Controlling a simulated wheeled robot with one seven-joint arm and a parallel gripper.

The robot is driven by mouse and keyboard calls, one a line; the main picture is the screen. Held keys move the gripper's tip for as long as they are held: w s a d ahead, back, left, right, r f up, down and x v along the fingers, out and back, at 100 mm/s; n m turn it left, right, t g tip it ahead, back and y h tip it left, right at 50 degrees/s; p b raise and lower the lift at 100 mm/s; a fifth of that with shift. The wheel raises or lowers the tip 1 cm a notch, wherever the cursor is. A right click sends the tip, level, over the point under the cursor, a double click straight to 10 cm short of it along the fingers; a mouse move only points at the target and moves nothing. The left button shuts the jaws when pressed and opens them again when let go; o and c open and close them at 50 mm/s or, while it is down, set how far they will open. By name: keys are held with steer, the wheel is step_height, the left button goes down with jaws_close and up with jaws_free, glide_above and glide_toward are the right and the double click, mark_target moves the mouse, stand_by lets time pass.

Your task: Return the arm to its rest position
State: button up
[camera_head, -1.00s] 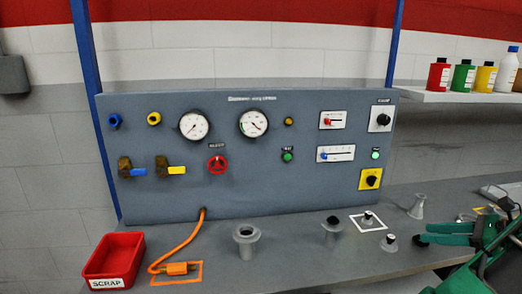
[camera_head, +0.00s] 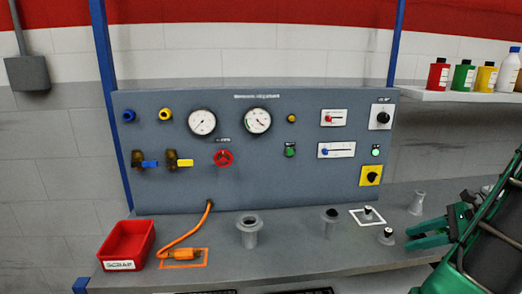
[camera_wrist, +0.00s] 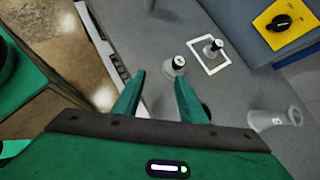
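My gripper (camera_head: 428,233) reaches in from the right in the head view, over the right end of the grey bench (camera_head: 300,258). In the wrist view my gripper (camera_wrist: 158,98) has its two green fingers spread apart, with nothing held between them. A small grey fitting with a black-and-white top (camera_wrist: 178,66) stands on the bench beyond the fingertips. It also shows in the head view (camera_head: 387,236), just left of the fingers. My dark and green arm fills the lower right of the head view.
A similar fitting (camera_head: 367,214) stands in a white square outline. A flared grey piece (camera_head: 417,203) stands near my gripper. Two flanged pieces (camera_head: 249,232) (camera_head: 330,222), an orange plug (camera_head: 183,254) and a red scrap bin (camera_head: 126,246) lie further left. The control panel (camera_head: 260,180) stands behind.

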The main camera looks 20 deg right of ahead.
steer(key=w+a+n+g, duration=0.1)
steer(key=a, duration=0.1)
steer(key=w+a+n+g, duration=0.1)
steer(key=a+n, duration=0.1)
steer(key=w+a+n+g, duration=0.1)
steer(key=a+n, duration=0.1)
steer(key=shift+a+f, duration=0.1)
steer(key=shift+a, duration=0.25)
steer(key=a+n+g, duration=0.1)
steer(key=a, duration=0.1)
steer(key=a+n+g, duration=0.1)
steer(key=a+n, duration=0.1)
steer(key=a+r+n+h, duration=0.1)
steer(key=a, duration=0.1)
steer(key=shift+n+g, duration=0.4)
steer(key=s+a+r+n+g+h, duration=0.2)
steer(key=s+a+r+n+h, duration=0.1)
steer(key=s+a+n, duration=0.5)
steer(key=shift+a+r+n, duration=0.3)
steer(key=shift+a+n, duration=1.35)
steer(key=shift+n, duration=0.45)
steer(key=shift+s, duration=0.1)
steer(key=shift+w+f+g, duration=0.25)
steer(key=shift+w+g, duration=0.05)
steer(key=shift+w, duration=0.3)
